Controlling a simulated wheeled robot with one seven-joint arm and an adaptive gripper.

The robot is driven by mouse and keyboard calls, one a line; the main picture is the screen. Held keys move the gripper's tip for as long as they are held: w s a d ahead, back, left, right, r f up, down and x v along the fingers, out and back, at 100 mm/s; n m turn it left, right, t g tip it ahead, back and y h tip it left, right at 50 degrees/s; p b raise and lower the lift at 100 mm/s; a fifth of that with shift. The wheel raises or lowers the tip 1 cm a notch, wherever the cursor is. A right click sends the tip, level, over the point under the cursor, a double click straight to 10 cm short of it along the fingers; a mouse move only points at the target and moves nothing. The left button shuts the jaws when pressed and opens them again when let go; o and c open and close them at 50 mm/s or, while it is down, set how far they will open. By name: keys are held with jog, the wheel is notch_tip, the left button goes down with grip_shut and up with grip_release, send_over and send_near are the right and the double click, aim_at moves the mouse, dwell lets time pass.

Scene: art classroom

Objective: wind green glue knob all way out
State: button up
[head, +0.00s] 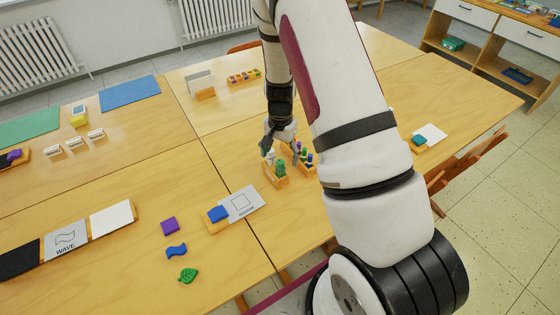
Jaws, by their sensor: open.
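My gripper (281,152) is open and points down over the middle of the joined tables. It is just above and beside a small wooden holder (276,181) with small upright green pieces (281,168) in it. I cannot tell at this size which piece is the green glue knob, or whether a finger touches one. A second wooden holder (311,168) with green and blue pieces stands just right of the gripper, partly hidden by my arm.
A blue block (217,213) sits by a card with a square outline (241,203). A purple block (169,226), a blue wavy piece (176,251) and a green leaf (188,275) lie in front. A row of coloured blocks (244,77) stands behind.

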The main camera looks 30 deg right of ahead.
aim_at(280, 164)
dwell(0.4)
jog(key=n, duration=0.4)
jog(key=shift+s+p, duration=0.1)
jog(key=shift+p, duration=0.2)
jog(key=n, duration=0.2)
jog(key=shift+n, duration=0.4)
jog(key=shift+f, duration=1.15)
jog(key=c, duration=1.6)
jog(key=shift+o, duration=0.2)
jog(key=shift+b, duration=0.3)
